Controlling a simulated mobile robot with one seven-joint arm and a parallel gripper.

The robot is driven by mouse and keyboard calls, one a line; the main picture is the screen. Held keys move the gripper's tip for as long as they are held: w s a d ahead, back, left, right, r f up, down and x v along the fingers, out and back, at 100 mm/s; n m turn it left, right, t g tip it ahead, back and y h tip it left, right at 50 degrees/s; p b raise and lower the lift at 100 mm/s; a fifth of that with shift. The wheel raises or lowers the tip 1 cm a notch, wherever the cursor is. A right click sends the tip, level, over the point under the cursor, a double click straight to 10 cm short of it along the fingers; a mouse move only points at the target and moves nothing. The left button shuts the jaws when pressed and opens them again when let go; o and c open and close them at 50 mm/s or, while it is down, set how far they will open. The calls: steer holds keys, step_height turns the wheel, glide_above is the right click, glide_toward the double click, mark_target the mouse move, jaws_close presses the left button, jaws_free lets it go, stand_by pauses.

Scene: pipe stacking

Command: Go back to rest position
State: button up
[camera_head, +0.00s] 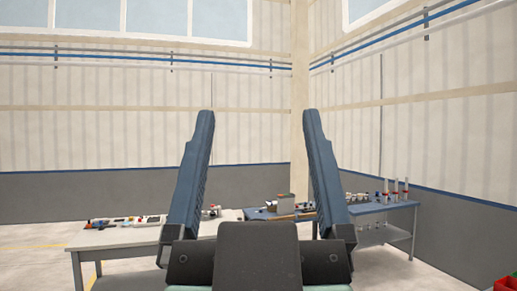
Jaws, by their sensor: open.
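My gripper (258,118) is open and empty in the middle of the view. Its two long blue-grey fingers point up and stand wide apart. Only the wall and the pillar show between the fingertips. The dark block at the base of the fingers hides part of the tables behind it. No pipe can be made out with certainty.
A pale table (130,240) with several small items stands behind at the left. A blue-topped table (404,205) with upright red-and-white objects (395,188) stands at the right. A red bin (507,284) shows at the lower right corner. The floor at far left looks clear.

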steer(key=shift+s+r, duration=0.25)
steer(key=shift+r, duration=0.2)
